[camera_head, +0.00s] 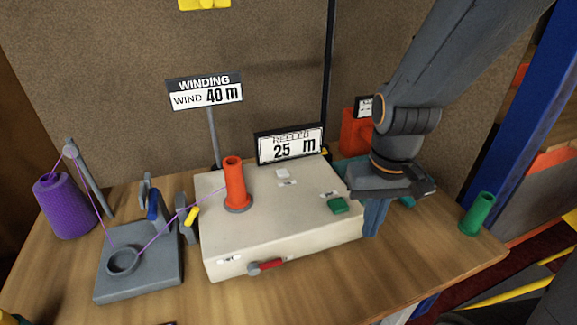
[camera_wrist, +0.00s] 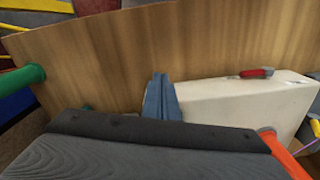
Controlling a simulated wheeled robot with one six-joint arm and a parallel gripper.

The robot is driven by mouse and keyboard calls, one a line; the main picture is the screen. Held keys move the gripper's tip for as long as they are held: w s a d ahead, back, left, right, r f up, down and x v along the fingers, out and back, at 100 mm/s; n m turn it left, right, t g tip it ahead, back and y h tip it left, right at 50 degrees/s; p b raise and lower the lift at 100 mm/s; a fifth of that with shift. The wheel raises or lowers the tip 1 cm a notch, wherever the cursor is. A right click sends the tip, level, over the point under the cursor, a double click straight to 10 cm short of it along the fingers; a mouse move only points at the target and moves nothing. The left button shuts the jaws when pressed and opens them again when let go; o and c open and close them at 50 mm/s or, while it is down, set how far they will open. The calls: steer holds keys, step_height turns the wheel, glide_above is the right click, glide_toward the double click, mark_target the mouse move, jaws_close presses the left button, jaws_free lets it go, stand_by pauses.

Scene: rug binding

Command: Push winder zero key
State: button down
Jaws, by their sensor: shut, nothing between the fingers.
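The winder is a cream box (camera_head: 235,256) on the wooden table, with an orange-red cone (camera_head: 234,182) standing on its top. A white key (camera_head: 282,174) and a green key (camera_head: 338,205) sit on the top face, each beside a small label too small to read. The display (camera_head: 290,146) behind reads 25 m. My gripper (camera_head: 374,222) is shut and empty, pointing down just right of the winder's right edge, apart from both keys. In the wrist view the closed fingers (camera_wrist: 161,97) appear beside the cream box (camera_wrist: 225,100); the keys are hidden there.
A sign (camera_head: 205,93) reads WINDING, WIND 40 m. A red lever (camera_head: 265,266) is on the winder's front. A purple yarn cone (camera_head: 64,206) and a grey guide stand (camera_head: 140,270) are at left, with thread running to the cone. A green tube (camera_head: 477,214) stands at right.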

steer(key=w+r+n+t+p, duration=0.1)
steer(key=w+p, duration=0.1)
steer(key=w, duration=0.1)
steer(key=w+a+r+n+t+p, duration=0.1)
steer(key=w+p, duration=0.1)
steer(key=w+r+n+p, duration=0.1)
steer(key=w+n+p, duration=0.1)
steer(key=w, duration=0.1)
steer(key=shift+w+a+r+t, duration=0.2)
steer(key=shift+w+a+t, duration=0.1)
steer(key=shift+t, duration=0.1)
steer(key=w+a+r+n+t+p, duration=0.2)
steer(key=w+a+n+p, duration=0.2)
steer(key=w+p, duration=0.15)
step_height(320, 180, up, 4)
steer(key=r+n+t+y+p, duration=0.1)
steer(key=n+t+y+p, duration=0.25)
steer(key=n+p, duration=0.3)
glide_above(285, 174)
steer(key=shift+f+y+b, duration=0.3)
steer(key=shift+y+b, duration=0.1)
steer(key=shift+y, duration=0.05)
step_height(285, 174, down, 9)
steer(key=b, duration=0.6)
steer(key=shift+r, duration=0.1)
steer(key=shift+b, duration=0.35)
steer(key=shift+f, duration=0.45)
